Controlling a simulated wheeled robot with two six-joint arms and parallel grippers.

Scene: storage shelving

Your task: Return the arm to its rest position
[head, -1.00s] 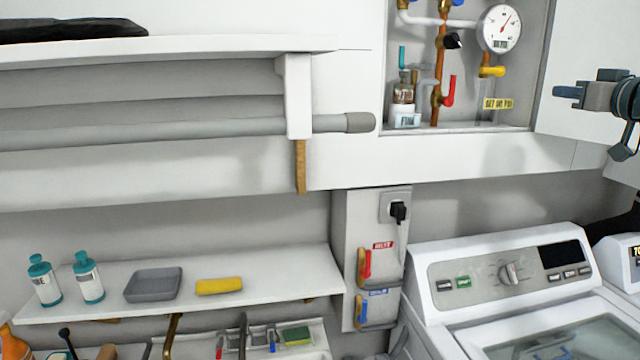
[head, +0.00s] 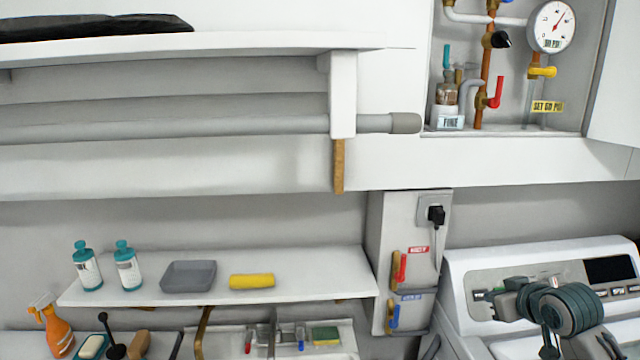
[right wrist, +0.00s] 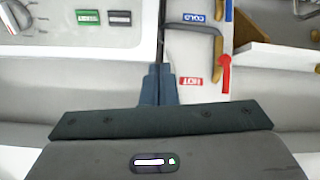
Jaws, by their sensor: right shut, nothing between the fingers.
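My right gripper (head: 484,296) is in the lower right of the head view, in front of the washing machine's control panel (head: 545,280). Its fingers point left and are shut with nothing between them. In the right wrist view its blue-grey fingertips (right wrist: 158,84) are together. Behind them are the wall panel with the red HOT lever (right wrist: 225,72) and the blue COLD label, and part of the control panel. The gripper appears apart from these things. My left gripper is not in view.
An orange spray bottle (head: 56,330) stands below left. An open wall cabinet with pipes and a gauge (head: 551,26) is at upper right. A grey rail (head: 200,128) runs along the wall.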

